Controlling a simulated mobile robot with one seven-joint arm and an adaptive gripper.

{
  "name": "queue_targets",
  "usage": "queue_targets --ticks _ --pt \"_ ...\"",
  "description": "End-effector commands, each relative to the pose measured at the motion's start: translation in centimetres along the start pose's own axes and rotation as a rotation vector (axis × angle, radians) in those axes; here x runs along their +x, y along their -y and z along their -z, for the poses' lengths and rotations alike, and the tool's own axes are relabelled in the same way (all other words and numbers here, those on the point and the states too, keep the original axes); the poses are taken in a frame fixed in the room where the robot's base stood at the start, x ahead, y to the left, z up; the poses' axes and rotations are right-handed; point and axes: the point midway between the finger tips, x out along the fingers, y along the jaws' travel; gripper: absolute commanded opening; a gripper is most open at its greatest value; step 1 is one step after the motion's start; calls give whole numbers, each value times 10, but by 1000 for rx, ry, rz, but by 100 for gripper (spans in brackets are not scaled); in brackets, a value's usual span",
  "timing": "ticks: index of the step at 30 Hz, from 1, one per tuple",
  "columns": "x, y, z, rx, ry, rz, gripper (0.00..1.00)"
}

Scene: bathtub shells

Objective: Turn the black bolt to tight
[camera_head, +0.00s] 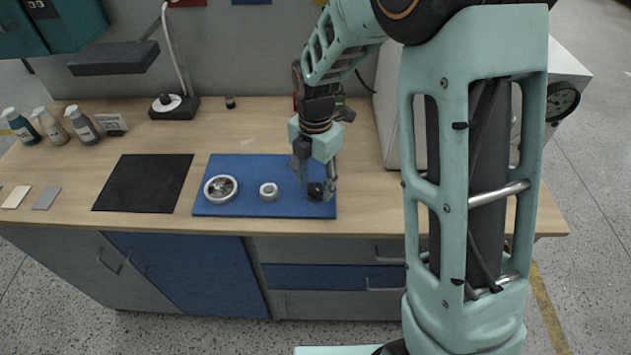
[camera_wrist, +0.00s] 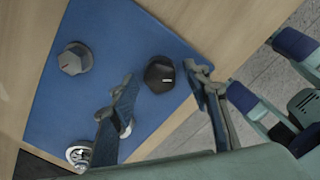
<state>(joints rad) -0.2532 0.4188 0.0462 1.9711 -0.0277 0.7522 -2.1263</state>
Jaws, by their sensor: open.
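The black bolt (camera_wrist: 159,74) shows in the wrist view as a dark, faceted head with a small light mark on top. It stands on the blue mat (camera_head: 240,165). In the head view the black bolt (camera_head: 315,192) is at the mat's right end, partly covered by my fingers. My gripper (camera_head: 316,184) is open and points down over it. In the wrist view the two fingers of my gripper (camera_wrist: 160,80) are spread, one on each side of the black bolt, with visible gaps. I cannot tell whether the fingertips are level with its head.
A grey bolt (camera_wrist: 74,59) with a red mark stands on the same mat. A black mat (camera_head: 143,183) lies further left; a white box stands behind right.

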Motion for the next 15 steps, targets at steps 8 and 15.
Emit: queue_targets --ticks 8,15 --pt "1 0 0 0 0 0 42" --pt "1 0 0 0 0 0 15"
